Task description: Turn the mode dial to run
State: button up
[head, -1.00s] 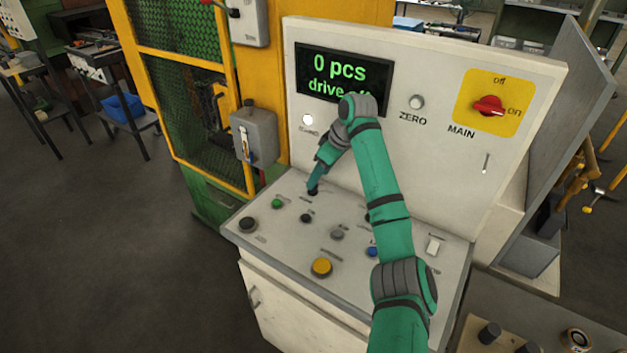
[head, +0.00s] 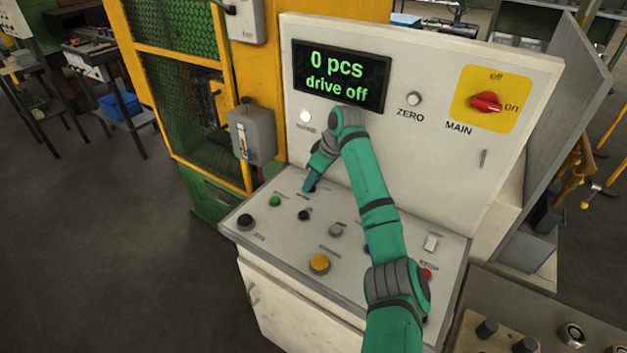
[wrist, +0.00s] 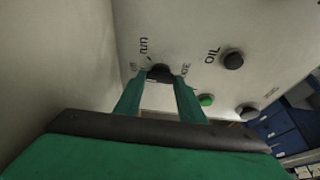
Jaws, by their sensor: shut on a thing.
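The mode dial is a dark round knob (wrist: 160,73) on the pale sloping panel. In the wrist view it sits between the two fingertips of my gripper (wrist: 160,82), which is shut on it. The word "run" is printed above it; a label ending in "DE" is to its right, partly hidden by a finger. Another small label to its left is too blurred to read. I cannot tell where the dial points. In the head view my gripper (head: 308,187) reaches down to the back of the panel and mostly hides the dial.
Close by are a green button (wrist: 206,99) and the dark OIL button (wrist: 233,60). A yellow button (head: 319,265) and a red STOP button (head: 427,274) are nearer the front. The upright panel with the display (head: 341,77), reading "0 pcs, drive off", stands behind.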

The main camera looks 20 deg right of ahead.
jog(key=shift+s+m, duration=0.1)
jog(key=shift+m, duration=0.2)
jog(key=m, duration=0.1)
jog(key=m+h, duration=0.1)
jog(key=m, duration=0.2)
jog(key=shift+a+t+h, duration=0.25)
jog(key=shift+t+h, duration=0.15)
jog(key=shift+s+m+h, duration=0.1)
jog(key=shift+m+h, duration=0.7)
jog(key=shift+m, duration=1.4)
jog(key=o, duration=1)
jog(key=shift+o, duration=0.2)
jog(key=shift+r, duration=0.1)
jog(key=v, duration=1)
jog(key=shift+s+r, duration=0.25)
